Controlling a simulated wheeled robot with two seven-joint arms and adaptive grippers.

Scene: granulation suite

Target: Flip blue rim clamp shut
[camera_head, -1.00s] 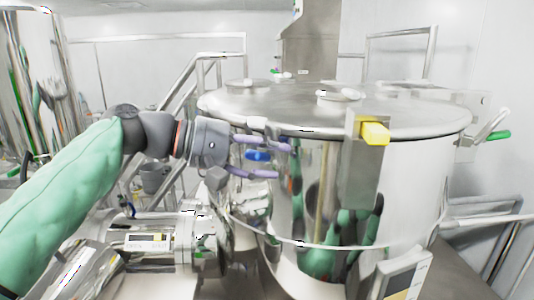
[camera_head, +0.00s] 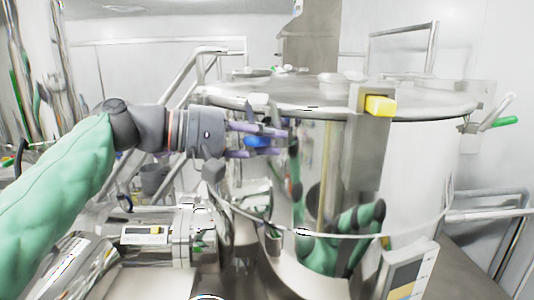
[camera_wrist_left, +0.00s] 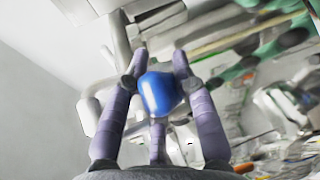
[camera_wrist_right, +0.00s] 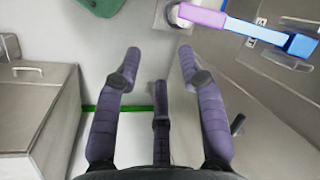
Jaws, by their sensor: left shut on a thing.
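The blue rim clamp's handle (camera_head: 258,141) shows at the left side of the large steel vessel (camera_head: 420,150), just below the lid rim. My left gripper (camera_head: 283,143) reaches in from the left with its purple fingers around the handle. In the left wrist view the blue handle (camera_wrist_left: 160,93) sits between the fingers of the left gripper (camera_wrist_left: 160,65), shut on it. The rest of the clamp is hidden by the fingers. My right gripper (camera_wrist_right: 159,54) shows only in the right wrist view, with fingers apart and nothing between them.
A yellow clamp (camera_head: 380,105) sits on the vessel's front bracket. A green-handled lever (camera_head: 503,121) sticks out at the right. A control panel (camera_head: 408,275) stands low in front. A purple and blue bar (camera_wrist_right: 250,28) lies beyond the right gripper. Steel rails (camera_head: 402,34) stand behind.

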